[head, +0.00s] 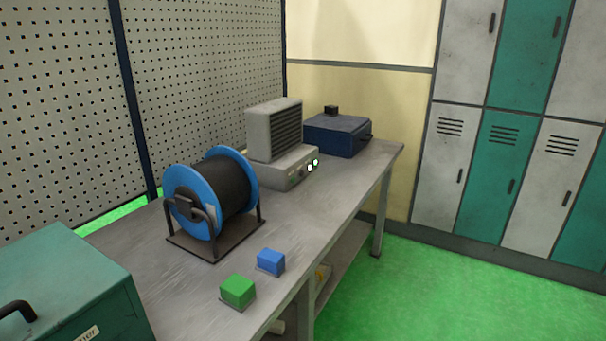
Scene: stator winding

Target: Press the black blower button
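The blower (274,130) is a grey box with a slatted front, standing on a light grey base (285,168) towards the far end of the workbench. The base's front panel has small lit indicators (312,165) at its right side and a few small dark details. I cannot tell which of these, if any, is the black button; they are too small. Neither of my grippers shows in the head view.
The workbench (330,205) also holds a blue wire spool (192,200) on a stand, a green block (237,291), a blue block (271,262), a teal box (60,280) and a dark blue box (338,136). Lockers (505,140) stand at the right. Green floor (440,290) is clear.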

